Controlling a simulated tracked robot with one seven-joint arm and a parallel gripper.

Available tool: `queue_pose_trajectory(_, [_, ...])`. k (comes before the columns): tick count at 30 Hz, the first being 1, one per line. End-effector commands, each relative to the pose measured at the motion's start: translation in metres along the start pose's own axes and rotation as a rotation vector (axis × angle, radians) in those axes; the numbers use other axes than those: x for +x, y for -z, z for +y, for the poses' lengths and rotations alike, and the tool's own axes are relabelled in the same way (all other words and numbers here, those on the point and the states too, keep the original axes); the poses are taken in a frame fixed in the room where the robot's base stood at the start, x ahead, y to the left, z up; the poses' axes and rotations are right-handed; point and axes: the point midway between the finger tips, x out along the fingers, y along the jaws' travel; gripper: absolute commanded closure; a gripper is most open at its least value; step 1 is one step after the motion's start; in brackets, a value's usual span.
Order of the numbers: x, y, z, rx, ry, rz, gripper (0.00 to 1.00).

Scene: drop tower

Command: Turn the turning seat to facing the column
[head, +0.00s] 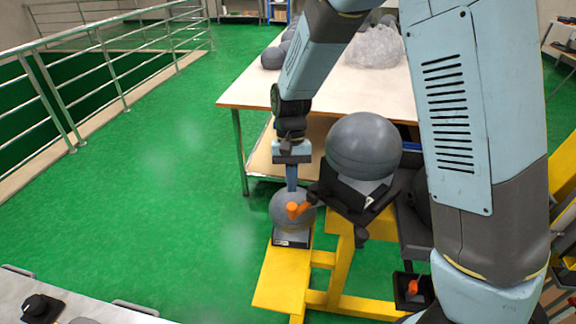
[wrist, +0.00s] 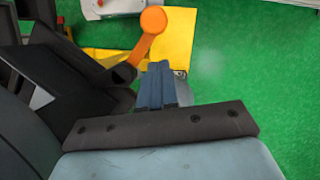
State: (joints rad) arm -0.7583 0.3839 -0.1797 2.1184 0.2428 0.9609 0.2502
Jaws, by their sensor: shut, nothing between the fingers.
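The turning seat (head: 372,198) is a black cradle with a white mark on its front, and a large grey ball (head: 364,146) rests on it. An orange handle (head: 298,210) sticks out at its left side; in the wrist view the orange handle (wrist: 152,22) ends in a round knob. My gripper (head: 291,187) points down with its blue fingers shut and empty, just above or beside the handle. In the wrist view the fingers (wrist: 160,82) are just below and right of the handle; I cannot tell whether they touch. Which part is the column is unclear, as my arm hides the right side.
A smaller grey ball (head: 287,222) sits in a dark holder on a yellow platform (head: 280,280) below my gripper. Behind stands a table (head: 250,95) with grey balls and a clear bag (head: 374,47). Green floor is free on the left, up to a railing (head: 60,95).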

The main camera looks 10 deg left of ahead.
Motion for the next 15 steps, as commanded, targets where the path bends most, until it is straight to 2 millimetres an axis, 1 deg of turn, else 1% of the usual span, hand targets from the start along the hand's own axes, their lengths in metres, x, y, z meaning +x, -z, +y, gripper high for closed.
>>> queue_pose_trajectory(1, [0.003, -0.007, 0.000, -0.002, -0.001, -0.001, 1.00])
queue_pose_trajectory(6, [0.008, -0.019, 0.000, -0.001, 0.000, 0.000, 1.00])
queue_pose_trajectory(15, [0.010, -0.022, 0.000, 0.000, 0.000, 0.000, 1.00])
